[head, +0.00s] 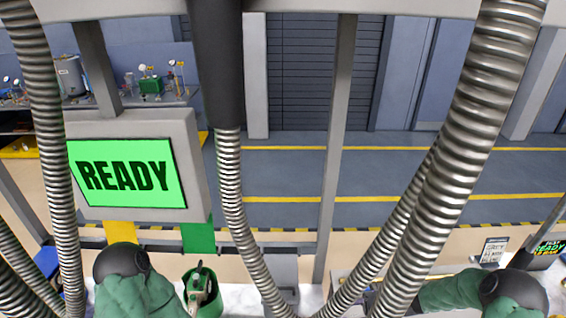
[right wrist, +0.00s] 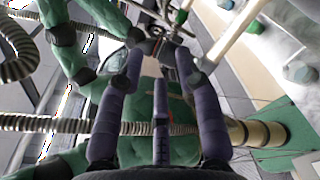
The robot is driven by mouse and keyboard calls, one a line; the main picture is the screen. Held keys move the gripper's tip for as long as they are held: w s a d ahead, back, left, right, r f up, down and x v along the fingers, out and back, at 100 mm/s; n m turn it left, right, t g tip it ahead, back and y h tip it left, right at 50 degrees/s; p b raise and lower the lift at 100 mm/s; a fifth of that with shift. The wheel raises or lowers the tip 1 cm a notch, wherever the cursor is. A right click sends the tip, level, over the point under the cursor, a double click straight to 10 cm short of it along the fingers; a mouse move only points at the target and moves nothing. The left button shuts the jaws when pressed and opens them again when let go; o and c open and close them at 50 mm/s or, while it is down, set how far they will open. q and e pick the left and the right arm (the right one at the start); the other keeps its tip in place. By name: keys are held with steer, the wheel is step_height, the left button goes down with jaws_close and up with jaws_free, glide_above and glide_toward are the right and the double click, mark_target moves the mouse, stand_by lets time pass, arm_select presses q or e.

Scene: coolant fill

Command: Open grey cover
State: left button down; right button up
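I cannot pick out the grey cover for certain in either view.
A screen reading READY (head: 126,174) stands at the left. Ribbed metal hoses (head: 440,170) and a grey post (head: 338,140) cross the view. A bench (head: 150,103) with equipment is at the back left. The floor (head: 285,180) with yellow lines is clear behind.

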steer(key=s+a+f+n+h, duration=0.2)
steer(key=s+f+n+h, duration=0.4)
steer(key=s+f+n, duration=0.45)
steer(key=s+a+f+n+h, duration=0.2)
steer(key=s+f+n+h, duration=0.5)
steer(key=f+n, duration=0.5)
step_height(320, 180, down, 28)
steer(key=w+a+t+b, duration=0.1)
steer(key=w+b, duration=0.1)
steer(key=b, duration=2.6)
steer(key=shift+w+a, duration=0.15)
steer(key=shift+a, duration=0.15)
steer(key=shift+r, duration=0.15)
